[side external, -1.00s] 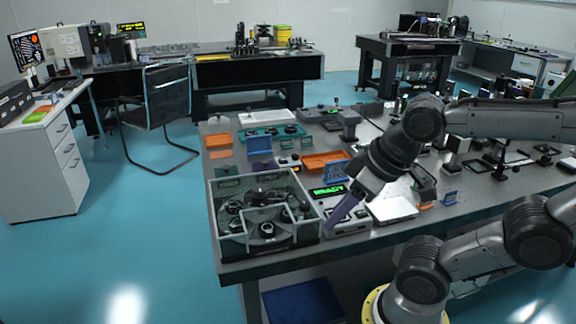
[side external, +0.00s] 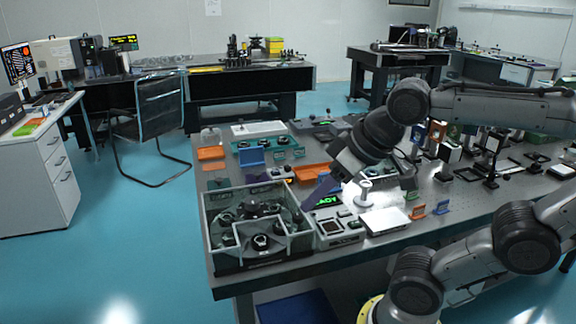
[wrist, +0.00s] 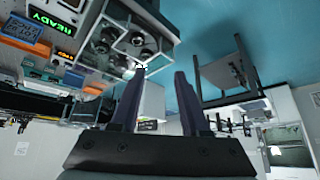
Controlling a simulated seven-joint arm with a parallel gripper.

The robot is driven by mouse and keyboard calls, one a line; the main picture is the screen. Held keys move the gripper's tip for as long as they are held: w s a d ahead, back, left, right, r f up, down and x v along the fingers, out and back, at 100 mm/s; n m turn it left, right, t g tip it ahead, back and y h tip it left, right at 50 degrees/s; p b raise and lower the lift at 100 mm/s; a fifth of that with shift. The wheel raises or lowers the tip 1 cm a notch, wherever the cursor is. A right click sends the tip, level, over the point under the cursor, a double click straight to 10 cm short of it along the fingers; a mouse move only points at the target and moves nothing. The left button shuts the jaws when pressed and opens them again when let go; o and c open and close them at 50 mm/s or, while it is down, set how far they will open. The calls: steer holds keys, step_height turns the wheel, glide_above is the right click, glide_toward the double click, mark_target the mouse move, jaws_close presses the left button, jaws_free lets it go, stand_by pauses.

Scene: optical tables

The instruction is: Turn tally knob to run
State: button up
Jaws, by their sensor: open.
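The unit has a dark square window and small dark controls. I cannot tell which, if any, is the tally knob. In the wrist view the READY display (wrist: 47,20) is upside down at upper left. My gripper (side external: 312,200) is open and empty, its purple fingers slanting down beside the display, above the table. In the wrist view both fingers (wrist: 160,72) are apart with nothing between them.
A clear-walled box (side external: 262,222) with dark round parts stands left of the control unit. A white round-topped post (side external: 364,192) and a white flat plate (side external: 386,221) are to the right. Orange trays (side external: 312,172) and a blue holder (side external: 251,156) lie behind.

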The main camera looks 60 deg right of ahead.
steer(key=w+d+r+m+h, duration=0.1)
steer(key=w+d+r+m, duration=0.1)
steer(key=w+d+r, duration=0.3)
steer(key=w+d+r+m+h, duration=0.1)
steer(key=w+d, duration=0.2)
steer(key=w, duration=0.5)
steer(key=w+d+r+m, duration=0.2)
steer(key=w+d+r, duration=0.15)
steer(key=w, duration=0.25)
steer(key=m+g+h, duration=0.1)
steer(key=m+g, duration=0.3)
steer(key=m, duration=0.1)
glide_above(288, 166)
steer(key=s+a, duration=0.3)
steer(key=a, duration=0.2)
step_height(288, 166, down, 19)
steer(key=x, duration=0.9)
steer(key=d+x, duration=0.1)
steer(key=x, duration=0.3)
steer(key=shift+s+d+f, duration=0.1)
steer(key=shift+s+f, duration=0.05)
jaws_close()
